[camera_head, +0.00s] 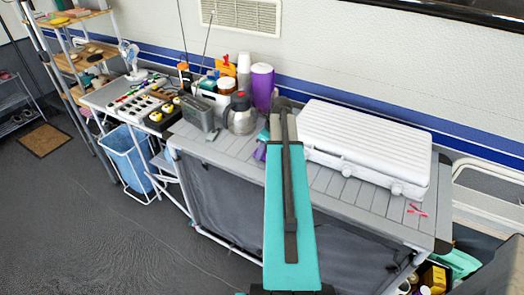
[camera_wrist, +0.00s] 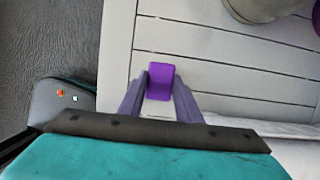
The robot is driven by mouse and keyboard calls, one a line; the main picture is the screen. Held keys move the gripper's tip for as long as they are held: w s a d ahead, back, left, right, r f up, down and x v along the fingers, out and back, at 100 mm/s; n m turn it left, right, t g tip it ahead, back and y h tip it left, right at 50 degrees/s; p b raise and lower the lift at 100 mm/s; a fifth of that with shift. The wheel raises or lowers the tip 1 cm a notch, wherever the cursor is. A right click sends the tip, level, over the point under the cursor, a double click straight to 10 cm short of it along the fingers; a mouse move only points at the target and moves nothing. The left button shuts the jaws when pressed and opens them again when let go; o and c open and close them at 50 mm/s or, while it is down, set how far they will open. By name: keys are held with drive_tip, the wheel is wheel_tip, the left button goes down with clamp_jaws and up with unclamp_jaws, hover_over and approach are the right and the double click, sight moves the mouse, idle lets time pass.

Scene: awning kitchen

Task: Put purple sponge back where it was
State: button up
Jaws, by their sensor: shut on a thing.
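The purple sponge (camera_wrist: 161,73) sits between the two fingers of my gripper (camera_wrist: 160,95) in the wrist view. The fingers are shut on it, and its far end sticks out past their tips. It is over the slatted grey table top (camera_wrist: 215,60), close to the table's edge. I cannot tell whether the sponge touches the slats. In the head view my teal arm hides most of the gripper, and a small purple patch (camera_head: 260,153) shows just left of the arm.
A white ribbed case (camera_head: 365,140) fills the table's right part. A steel jug (camera_head: 240,115), a purple canister (camera_head: 262,88) and a grey radio-like box (camera_head: 198,112) stand at the back left. Small pink pieces (camera_head: 417,210) lie at the right end. Bare slats show in front.

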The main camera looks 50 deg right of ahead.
drive_tip(key=shift+f, duration=0.15)
drive_tip(key=o, duration=1)
drive_tip(key=b+v, duration=0.2)
drive_tip(key=v, duration=1)
drive_tip(key=shift+s, duration=0.1)
idle(0.7)
